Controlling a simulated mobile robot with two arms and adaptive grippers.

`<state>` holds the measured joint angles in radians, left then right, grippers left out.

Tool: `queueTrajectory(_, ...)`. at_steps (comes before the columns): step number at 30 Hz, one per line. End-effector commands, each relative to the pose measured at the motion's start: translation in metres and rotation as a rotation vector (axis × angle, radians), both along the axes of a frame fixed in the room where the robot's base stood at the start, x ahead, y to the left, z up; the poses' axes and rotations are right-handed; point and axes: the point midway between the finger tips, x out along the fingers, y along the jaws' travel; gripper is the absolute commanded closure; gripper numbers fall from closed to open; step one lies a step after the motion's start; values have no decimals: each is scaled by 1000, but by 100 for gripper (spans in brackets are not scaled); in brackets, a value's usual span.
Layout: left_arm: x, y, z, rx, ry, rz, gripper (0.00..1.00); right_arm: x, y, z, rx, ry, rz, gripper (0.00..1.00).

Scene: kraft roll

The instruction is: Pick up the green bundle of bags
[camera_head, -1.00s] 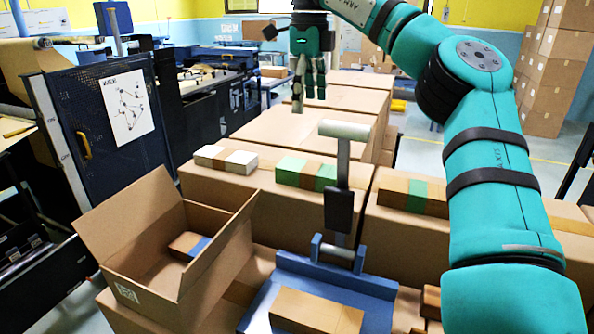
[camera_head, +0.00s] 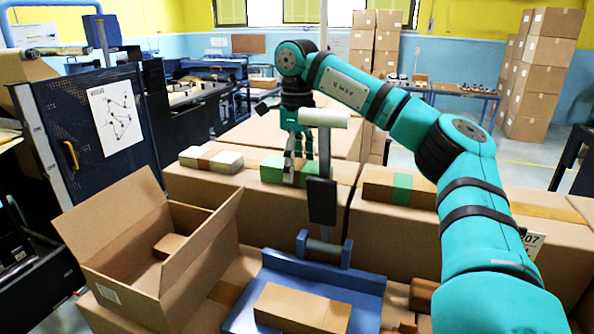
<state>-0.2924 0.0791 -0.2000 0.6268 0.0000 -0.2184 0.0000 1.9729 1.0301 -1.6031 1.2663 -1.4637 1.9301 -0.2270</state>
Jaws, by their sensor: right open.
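The green bundle of bags (camera_head: 270,171), with a brown band round its middle, lies on a large cardboard box behind the blue stand. My right gripper (camera_head: 297,174) is open and points down at this bundle, its fingers overlapping the bundle's middle in the view. Whether the fingers straddle the bundle or touch it cannot be told. The upright post of the stand hides part of the bundle's right side. My left gripper is not in view.
A white bundle (camera_head: 211,160) lies to the left and a brown bundle with a green band (camera_head: 398,188) to the right. The blue stand (camera_head: 355,283) with its tall lever (camera_head: 322,200) is in front. An open carton (camera_head: 125,235) stands at left.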

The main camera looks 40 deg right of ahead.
Motion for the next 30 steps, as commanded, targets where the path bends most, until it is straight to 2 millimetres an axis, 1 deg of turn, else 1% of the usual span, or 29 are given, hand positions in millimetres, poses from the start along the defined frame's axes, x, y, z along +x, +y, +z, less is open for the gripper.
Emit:
queueTrajectory(1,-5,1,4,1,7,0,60,-1,0,-5,0,3,0,15)
queueTrajectory(4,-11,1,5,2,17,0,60,0,0,-12,0,2,-1,15)
queueTrajectory(11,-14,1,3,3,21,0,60,0,0,-14,1,0,0,15)
queueTrajectory(26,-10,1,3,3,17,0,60,0,0,-14,1,0,0,81)
queueTrajectory(30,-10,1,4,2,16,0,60,0,0,-13,0,0,0,81)
